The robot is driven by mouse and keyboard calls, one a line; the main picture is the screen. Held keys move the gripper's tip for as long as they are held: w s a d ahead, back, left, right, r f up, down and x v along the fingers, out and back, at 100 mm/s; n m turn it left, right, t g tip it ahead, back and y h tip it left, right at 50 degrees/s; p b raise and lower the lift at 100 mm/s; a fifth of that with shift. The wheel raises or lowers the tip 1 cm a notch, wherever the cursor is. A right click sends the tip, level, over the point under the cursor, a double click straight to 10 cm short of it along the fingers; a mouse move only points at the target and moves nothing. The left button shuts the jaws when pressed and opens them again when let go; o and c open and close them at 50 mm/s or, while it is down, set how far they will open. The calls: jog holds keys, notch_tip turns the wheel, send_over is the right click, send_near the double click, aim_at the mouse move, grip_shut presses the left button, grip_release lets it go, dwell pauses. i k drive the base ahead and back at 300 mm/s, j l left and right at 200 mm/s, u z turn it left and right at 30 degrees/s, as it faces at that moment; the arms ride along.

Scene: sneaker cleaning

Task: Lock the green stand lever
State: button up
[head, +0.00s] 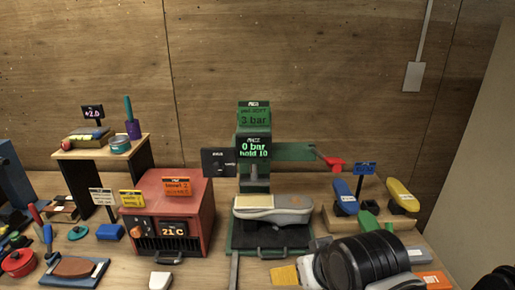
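The green stand (254,182) stands upright at the middle of the table, with displays reading "3 bar" and "0 bar hold 10". A green bar (296,152) reaches out to its right. A red lever-like handle (332,162) sits at the bar's right end, tilted; I cannot tell whether it is locked. A grey and tan sneaker (272,208) lies on the stand's dark base. A black and white part of my arm shows at the lower right, apart from the handle in the picture. My gripper's fingers do not show.
A red heater box (168,218) reading 21 C stands left of the stand. A wooden rack (345,219) with blue (344,196) and yellow (402,196) brushes stands to the right, below the handle. A small wooden shelf (100,149) is at the left.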

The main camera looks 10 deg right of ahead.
aim_at(388, 226)
jog(key=l+z, duration=0.15)
jog(key=z, duration=0.3)
jog(key=i+l+z, duration=0.15)
jog(key=z, duration=0.35)
jog(key=i+l+u, duration=0.15)
jog(key=u, duration=0.3)
